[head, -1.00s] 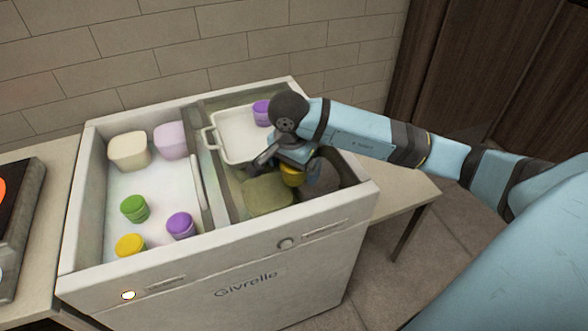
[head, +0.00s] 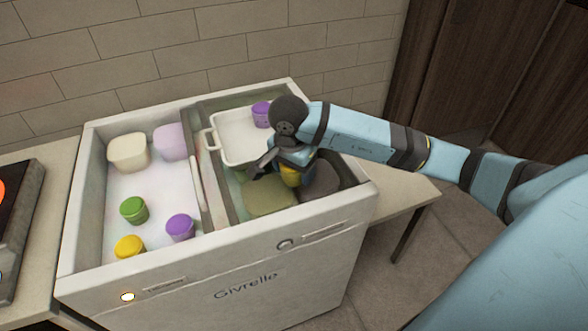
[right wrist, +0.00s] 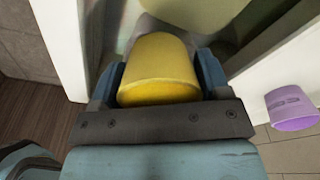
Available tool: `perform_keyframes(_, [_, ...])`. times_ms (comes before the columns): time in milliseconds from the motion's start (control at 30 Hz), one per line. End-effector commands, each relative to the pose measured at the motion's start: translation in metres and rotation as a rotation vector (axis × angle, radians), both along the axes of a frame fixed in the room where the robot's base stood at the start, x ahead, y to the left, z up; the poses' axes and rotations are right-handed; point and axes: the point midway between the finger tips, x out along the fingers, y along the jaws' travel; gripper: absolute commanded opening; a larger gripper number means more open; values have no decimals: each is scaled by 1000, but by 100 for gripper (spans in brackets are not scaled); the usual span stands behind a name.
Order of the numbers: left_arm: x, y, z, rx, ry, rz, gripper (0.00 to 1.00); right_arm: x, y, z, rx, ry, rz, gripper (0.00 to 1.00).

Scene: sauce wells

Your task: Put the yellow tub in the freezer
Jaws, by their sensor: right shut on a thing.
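A yellow tub (head: 290,176) is between the fingers of my right gripper (head: 283,168), which is shut on it over the right compartment of the white chest. The right wrist view shows the yellow tub (right wrist: 160,68) between both fingertips. The chest's left compartment (head: 150,190) has a pale, frosty-looking floor. Another yellow tub (head: 130,247) sits at its front left. I cannot read the small labels on the chest front (head: 230,290). My left gripper is not in view.
The left compartment also holds a green tub (head: 134,209), a purple tub (head: 180,227), a cream tub (head: 128,151) and a lilac tub (head: 171,141). A divider (head: 212,185) separates the compartments. A white tray (head: 210,142) with a purple tub (head: 261,114) is at the right compartment's back.

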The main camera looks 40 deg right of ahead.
Motion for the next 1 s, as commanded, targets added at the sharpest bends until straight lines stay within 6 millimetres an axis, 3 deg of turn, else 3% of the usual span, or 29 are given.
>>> perform_keyframes(267, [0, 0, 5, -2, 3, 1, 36, 1, 0, 47, -1, -6, 1, 41])
perform_keyframes(600, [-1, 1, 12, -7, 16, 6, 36, 1, -1, 147, -3, -7, 0, 41])
perform_keyframes(800, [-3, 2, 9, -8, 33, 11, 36, 1, 0, 180, -2, -4, -1, 41])
perform_keyframes(1000, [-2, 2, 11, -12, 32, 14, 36, 0, 0, 194, -1, 0, 0, 41])
